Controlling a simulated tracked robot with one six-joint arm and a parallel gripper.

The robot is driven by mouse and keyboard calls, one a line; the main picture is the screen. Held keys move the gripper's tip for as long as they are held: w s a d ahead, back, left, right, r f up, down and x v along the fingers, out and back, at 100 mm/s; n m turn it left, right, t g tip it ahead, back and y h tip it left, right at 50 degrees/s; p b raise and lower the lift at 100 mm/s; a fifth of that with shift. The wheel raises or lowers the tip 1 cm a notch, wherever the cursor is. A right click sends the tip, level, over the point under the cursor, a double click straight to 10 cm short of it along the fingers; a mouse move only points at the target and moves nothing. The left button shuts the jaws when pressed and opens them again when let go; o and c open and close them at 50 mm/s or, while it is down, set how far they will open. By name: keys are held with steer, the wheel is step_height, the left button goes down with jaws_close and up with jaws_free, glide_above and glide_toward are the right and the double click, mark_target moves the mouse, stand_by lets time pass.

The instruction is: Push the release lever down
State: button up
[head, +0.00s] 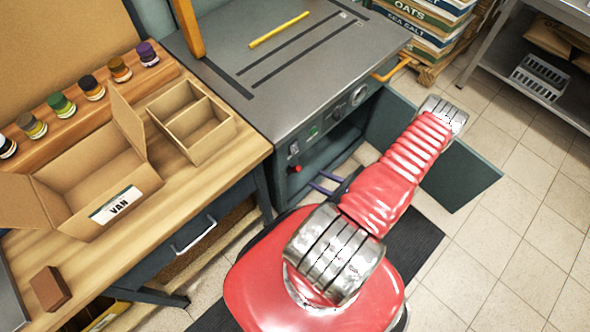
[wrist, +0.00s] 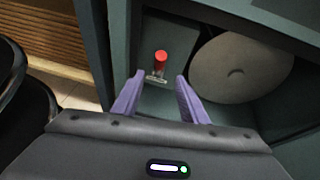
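A red-tipped lever (wrist: 160,60) on a small metal bracket shows in the wrist view, inside the open machine compartment. My gripper (wrist: 159,76) is open, with its two purple fingers apart and nothing between them. The lever appears between and just beyond the fingertips in the picture; I see no contact. In the head view, my gripper's purple fingers (head: 318,182) point left toward the machine's open front. A red knob (head: 294,169) shows there at the machine's left front; I cannot tell whether it is the same lever.
The grey machine (head: 330,60) has a pale disc (wrist: 240,68) inside and an open door (head: 462,178) at right. A yellow pencil (head: 278,30) lies on top. The wooden bench (head: 190,185) at left holds open cartons and small jars. Tiled floor is clear at right.

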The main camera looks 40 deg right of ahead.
mark_target(296, 169)
steer(key=shift+x, duration=6.85)
steer(key=shift+a, duration=0.1)
steer(key=shift+c, duration=0.3)
jaws_close()
